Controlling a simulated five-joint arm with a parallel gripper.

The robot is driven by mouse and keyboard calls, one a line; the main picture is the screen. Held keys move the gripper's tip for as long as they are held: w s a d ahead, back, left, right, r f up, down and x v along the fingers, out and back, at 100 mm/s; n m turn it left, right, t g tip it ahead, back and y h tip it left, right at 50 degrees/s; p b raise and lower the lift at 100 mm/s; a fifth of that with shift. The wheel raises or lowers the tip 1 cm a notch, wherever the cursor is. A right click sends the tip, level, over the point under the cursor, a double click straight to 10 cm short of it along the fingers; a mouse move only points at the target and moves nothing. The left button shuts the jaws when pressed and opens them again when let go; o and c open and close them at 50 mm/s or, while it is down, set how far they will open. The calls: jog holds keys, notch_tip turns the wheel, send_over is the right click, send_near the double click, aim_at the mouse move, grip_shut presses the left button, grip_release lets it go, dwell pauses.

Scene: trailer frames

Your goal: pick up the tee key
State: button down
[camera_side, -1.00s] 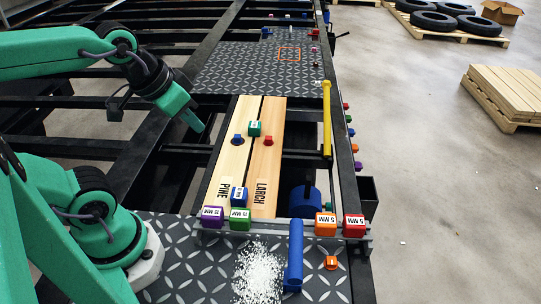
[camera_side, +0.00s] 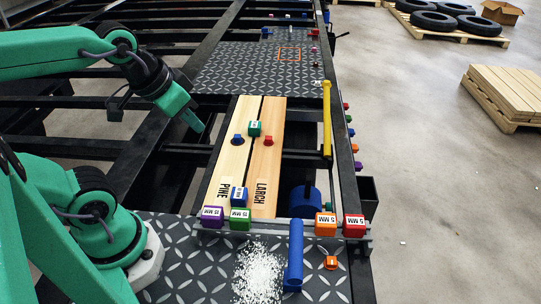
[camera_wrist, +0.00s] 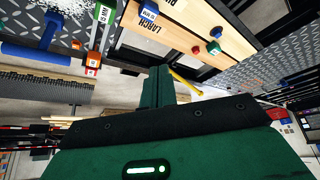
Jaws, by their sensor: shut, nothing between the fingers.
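A blue T-shaped piece, which looks like the tee key (camera_side: 295,250), is on the dark tread plate at the front, right of a pile of white grains. It also shows at the upper left of the wrist view (camera_wrist: 32,53). My gripper (camera_side: 197,124) is shut and empty, left of the two planks and well away from the blue piece. Its closed fingers (camera_wrist: 160,85) are in the middle of the wrist view.
Pine and larch planks (camera_side: 268,185) carry small coloured blocks. Purple, green, orange (camera_side: 326,225) and red labelled blocks line a rail behind the blue piece. A yellow bar (camera_side: 327,118) stands along the right beam. White grains (camera_side: 258,275) lie on the plate. Open gaps show between the frame beams.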

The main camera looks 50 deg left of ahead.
aim_at(297, 246)
jog(key=c, duration=1.2)
grip_release()
jog(key=shift+w+d, duration=0.1)
jog(key=w+d+f+n+g, duration=0.1)
jog(key=d+f+n, duration=0.2)
jog(key=d, duration=0.5)
jog(key=w+d+f+n+g, duration=0.1)
jog(key=d+f+n+g, duration=0.1)
jog(key=d, duration=0.7)
jog(key=w+d+f+n+g, duration=0.1)
jog(key=d+f+n+g, duration=0.1)
jog(key=d, duration=0.6)
jog(key=shift+d+f+n, duration=0.2)
jog(key=shift+f+n, duration=0.2)
jog(key=shift+f, duration=0.2)
jog(key=shift+d+f+n, duration=0.15)
jog(key=shift+f+n, duration=0.25)
jog(key=shift+f, duration=0.15)
jog(key=shift+s+d+f+g, duration=0.25)
jog(key=shift+d+f+g, duration=0.05)
jog(key=shift+d, duration=0.2)
jog(key=shift+f, duration=3.9)
grip_shut()
